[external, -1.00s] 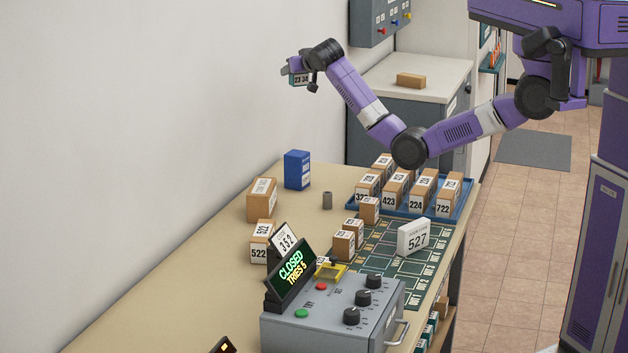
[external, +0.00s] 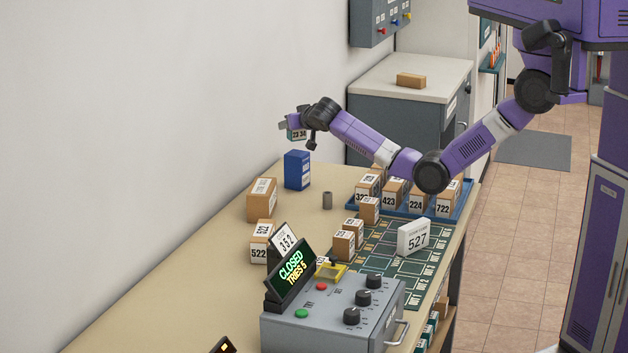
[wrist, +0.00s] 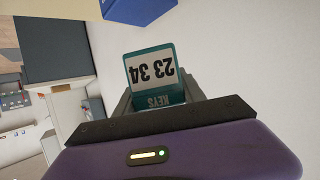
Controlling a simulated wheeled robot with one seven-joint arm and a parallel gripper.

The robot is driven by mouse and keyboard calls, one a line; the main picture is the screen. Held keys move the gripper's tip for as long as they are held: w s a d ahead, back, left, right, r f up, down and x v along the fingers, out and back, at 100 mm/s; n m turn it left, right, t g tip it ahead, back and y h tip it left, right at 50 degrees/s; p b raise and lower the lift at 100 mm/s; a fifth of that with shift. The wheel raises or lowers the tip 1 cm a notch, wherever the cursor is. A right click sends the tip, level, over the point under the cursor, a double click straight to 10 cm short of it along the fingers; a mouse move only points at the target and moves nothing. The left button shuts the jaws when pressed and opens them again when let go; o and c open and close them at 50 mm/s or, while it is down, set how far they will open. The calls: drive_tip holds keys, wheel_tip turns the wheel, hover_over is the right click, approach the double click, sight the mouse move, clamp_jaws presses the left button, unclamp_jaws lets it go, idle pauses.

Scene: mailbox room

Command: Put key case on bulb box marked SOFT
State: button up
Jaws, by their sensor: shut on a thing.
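My gripper (external: 290,131) is shut on a small teal key case (external: 297,134) with a white label. In the wrist view the key case (wrist: 151,78) reads "23 34" and "KEYS" upside down between the fingers. The gripper holds it in the air above a blue upright box (external: 297,170) near the wall. Part of the blue box (wrist: 138,8) also shows at the top of the wrist view. The print on the blue box's label is too small to read, so I cannot tell whether it says SOFT.
A blue tray (external: 425,213) holds numbered boxes. A grey console (external: 330,315) with a "CLOSED" display stands in front. The tan tabletop (external: 190,270) is clear at front left.

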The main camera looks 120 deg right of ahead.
sight(294, 137)
drive_tip(key=shift+f, duration=2.05)
drive_tip(key=shift+f, duration=0.15)
drive_tip(key=o, duration=1.5)
drive_tip(key=shift+c, duration=0.2)
drive_tip(key=shift+r, duration=0.25)
drive_tip(key=shift+a, duration=0.4)
drive_tip(key=v, duration=1.1)
drive_tip(key=shift+b, duration=0.3)
